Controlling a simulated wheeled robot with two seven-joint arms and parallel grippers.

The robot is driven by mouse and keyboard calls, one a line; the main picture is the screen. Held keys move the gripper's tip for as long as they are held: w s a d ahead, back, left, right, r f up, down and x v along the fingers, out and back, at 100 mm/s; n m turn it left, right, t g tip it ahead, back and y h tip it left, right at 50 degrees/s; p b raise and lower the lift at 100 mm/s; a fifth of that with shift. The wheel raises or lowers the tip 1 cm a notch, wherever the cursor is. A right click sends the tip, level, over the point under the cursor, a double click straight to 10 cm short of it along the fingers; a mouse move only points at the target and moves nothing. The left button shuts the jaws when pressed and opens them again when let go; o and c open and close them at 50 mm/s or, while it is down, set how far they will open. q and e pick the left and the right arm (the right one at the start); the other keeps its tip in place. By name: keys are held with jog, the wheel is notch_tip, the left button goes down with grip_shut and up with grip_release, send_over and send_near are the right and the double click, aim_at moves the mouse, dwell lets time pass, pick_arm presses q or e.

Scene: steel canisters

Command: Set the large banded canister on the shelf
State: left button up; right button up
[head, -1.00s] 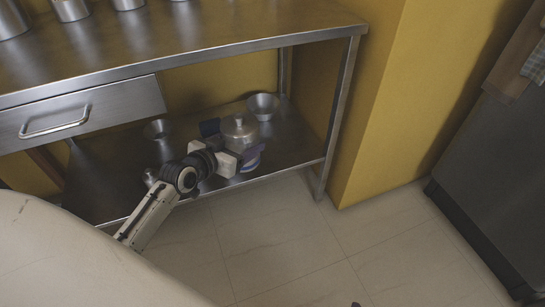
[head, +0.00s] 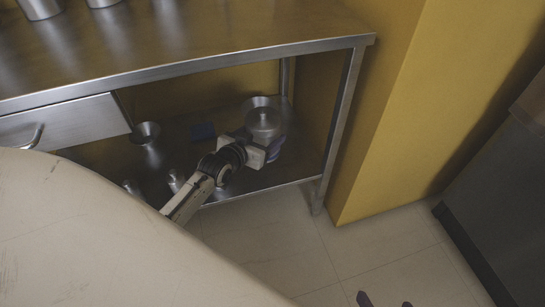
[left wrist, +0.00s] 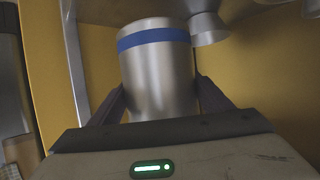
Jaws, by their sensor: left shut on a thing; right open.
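The large steel canister with a blue band shows in the left wrist view (left wrist: 158,85) between my left gripper's dark fingers, which are shut on it. In the head view the canister (head: 264,122) is roughly upright over the right part of the steel lower shelf (head: 224,192). My left gripper (head: 262,146) reaches it from the front; its fingers are mostly hidden. I cannot tell whether the canister's base touches the shelf. My right gripper (head: 385,301) is open and empty at the bottom edge, over the floor.
A funnel-like steel piece (head: 145,131), small steel pieces (head: 175,180) and a dark blue patch (head: 203,131) are left on the shelf. A table leg (head: 343,125) is on the right; the worktop (head: 215,35) overhangs.

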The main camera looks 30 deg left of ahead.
pick_arm(q)
notch_tip(320, 180, down, 5)
jog(key=shift+s+f+b, duration=0.1)
jog(key=shift+b, duration=1.05)
jog(key=shift+f, duration=0.4)
notch_tip(320, 180, down, 3)
jog(key=shift+f+b, duration=0.2)
jog(key=shift+b, duration=1)
jog(key=shift+r, duration=0.1)
jog(key=o, duration=0.9)
jog(key=shift+f, duration=0.2)
jog(key=shift+o, duration=0.2)
pick_arm(e)
jog(key=a+r+y, duration=0.1)
jog(key=a+r+t+y, duration=0.1)
jog(key=a, duration=0.1)
jog(key=shift+w+r, duration=0.4)
